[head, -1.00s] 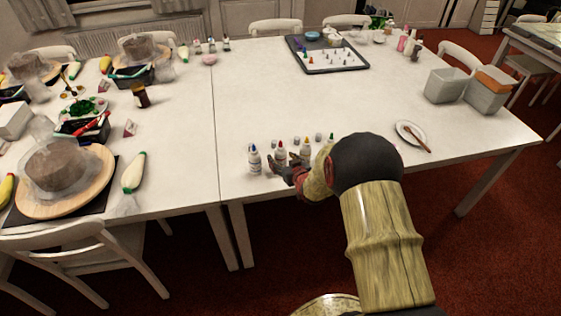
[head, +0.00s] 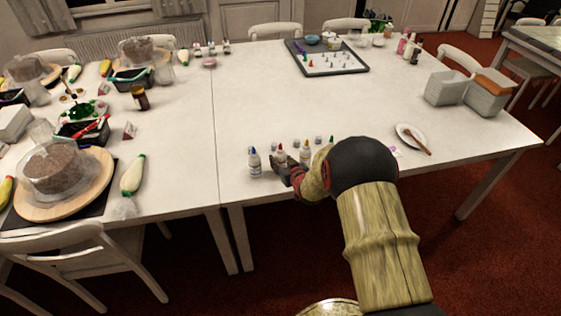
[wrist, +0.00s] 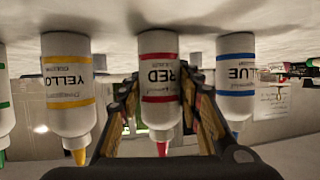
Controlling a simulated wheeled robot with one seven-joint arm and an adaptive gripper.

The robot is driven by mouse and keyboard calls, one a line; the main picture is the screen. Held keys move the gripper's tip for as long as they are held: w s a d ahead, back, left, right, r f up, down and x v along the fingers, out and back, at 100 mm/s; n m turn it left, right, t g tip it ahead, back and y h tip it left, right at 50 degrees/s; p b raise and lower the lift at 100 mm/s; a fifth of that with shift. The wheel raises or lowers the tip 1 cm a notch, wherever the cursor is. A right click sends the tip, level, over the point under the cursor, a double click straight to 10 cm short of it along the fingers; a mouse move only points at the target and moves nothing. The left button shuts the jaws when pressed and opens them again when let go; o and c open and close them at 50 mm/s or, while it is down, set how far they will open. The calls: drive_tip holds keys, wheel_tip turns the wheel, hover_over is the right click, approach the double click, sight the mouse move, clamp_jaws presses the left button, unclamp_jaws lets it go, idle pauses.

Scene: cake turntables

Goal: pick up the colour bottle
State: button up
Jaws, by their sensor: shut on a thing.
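The red colour bottle (wrist: 158,75), white with a red label band and red tip, stands between my gripper's fingers; it also shows in the head view (head: 281,154). My gripper (wrist: 160,98) is shut on it, with one finger on each side. It also shows in the head view (head: 284,170). The wrist picture is upside down, so the bottle tips point downward there. The blue bottle (wrist: 235,75) and the yellow bottle (wrist: 67,85) stand close on either side, and a green one (wrist: 4,105) is at the edge. The red bottle appears still on the table.
The bottles stand near the front edge of the white table (head: 330,95). A plate (head: 405,131) with a brown-handled tool lies to the right, and grey containers (head: 445,86) stand beyond. A dark tray (head: 340,68) lies at the back. The table's middle is clear.

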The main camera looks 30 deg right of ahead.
sight(283, 156)
drive_tip(key=shift+r+p, duration=0.35)
drive_tip(key=shift+r, duration=0.2)
wheel_tip(283, 156, up, 2)
drive_tip(key=shift+r+p, duration=0.15)
drive_tip(key=shift+p, duration=0.55)
drive_tip(key=s+r+p, duration=0.1)
drive_tip(key=r, duration=0.1)
drive_tip(key=s+a+r, duration=0.1)
drive_tip(key=s+r+p, duration=0.1)
drive_tip(key=s+r, duration=0.1)
drive_tip(key=shift+a+r+p, duration=0.3)
drive_tip(key=shift+a, duration=0.05)
drive_tip(key=s+a+r+p, duration=0.2)
drive_tip(key=s+a+r, duration=0.1)
drive_tip(key=s, duration=0.4)
drive_tip(key=shift+s+a+r, duration=0.2)
drive_tip(key=shift+r, duration=0.1)
drive_tip(key=shift+o, duration=1.2)
drive_tip(key=shift+s+a+r+p, duration=0.15)
drive_tip(key=shift+s+p, duration=0.15)
drive_tip(key=shift+s, duration=0.05)
drive_tip(key=shift+s+a+r, duration=0.1)
drive_tip(key=shift+s+a, duration=0.05)
drive_tip(key=shift+s, duration=0.2)
drive_tip(key=shift+c, duration=0.9)
